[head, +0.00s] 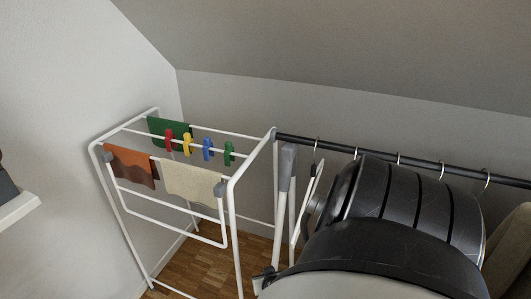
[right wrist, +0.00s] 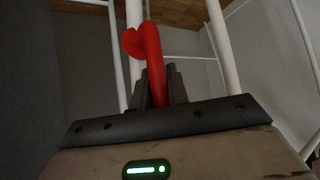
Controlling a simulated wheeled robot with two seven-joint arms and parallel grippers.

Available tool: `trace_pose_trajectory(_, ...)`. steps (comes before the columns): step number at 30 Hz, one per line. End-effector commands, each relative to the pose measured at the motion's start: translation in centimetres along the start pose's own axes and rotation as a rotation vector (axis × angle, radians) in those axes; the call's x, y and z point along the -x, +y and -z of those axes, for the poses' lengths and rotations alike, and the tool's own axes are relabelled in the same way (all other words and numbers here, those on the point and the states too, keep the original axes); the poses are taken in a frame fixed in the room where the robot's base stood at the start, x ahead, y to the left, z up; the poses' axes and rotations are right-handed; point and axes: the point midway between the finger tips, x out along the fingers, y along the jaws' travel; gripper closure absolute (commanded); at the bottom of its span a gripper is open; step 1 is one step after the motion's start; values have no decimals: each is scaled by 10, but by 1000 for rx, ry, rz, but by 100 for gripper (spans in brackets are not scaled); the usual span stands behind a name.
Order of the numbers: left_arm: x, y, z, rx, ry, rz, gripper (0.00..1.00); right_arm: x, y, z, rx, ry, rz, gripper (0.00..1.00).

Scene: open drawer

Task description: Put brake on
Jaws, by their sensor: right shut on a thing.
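My right gripper (right wrist: 158,85) shows in the right wrist view, shut on a red curved piece (right wrist: 148,45). The piece rises from between the dark fingers and bends over to the left at its top. Its lower end is hidden between the fingers. I cannot tell whether it is the brake. White tubes stand close behind it. In the head view my large dark right arm fills the lower right and hides the red piece. My left gripper is not in view.
A white drying rack (head: 231,205) stands left of my right arm. It carries green, brown and beige cloths and several coloured clothespins. A dark rail (head: 345,149) with metal hooks runs along the back wall. A white shelf edge (head: 17,208) is at far left.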

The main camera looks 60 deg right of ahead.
Motion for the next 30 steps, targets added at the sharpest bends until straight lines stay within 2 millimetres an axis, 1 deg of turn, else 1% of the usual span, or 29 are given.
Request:
trace_pose_trajectory(6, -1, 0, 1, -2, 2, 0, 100, 0, -1, 1, 2, 0, 2, 100)
trace_pose_trajectory(7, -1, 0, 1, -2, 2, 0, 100, 0, -1, 1, 2, 1, 2, 78)
trace_pose_trajectory(9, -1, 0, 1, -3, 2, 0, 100, 0, -1, 1, 2, 1, 2, 62)
trace_pose_trajectory(17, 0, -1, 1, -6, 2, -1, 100, 0, 0, 1, 1, 1, 1, 62)
trace_pose_trajectory(20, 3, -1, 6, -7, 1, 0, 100, 6, 0, 3, 1, 1, 2, 62)
trace_pose_trajectory(24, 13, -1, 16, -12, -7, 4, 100, 26, 0, 5, 2, 0, 1, 62)
trace_pose_trajectory(30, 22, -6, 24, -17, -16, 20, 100, 56, 0, 5, 0, -1, 2, 62)
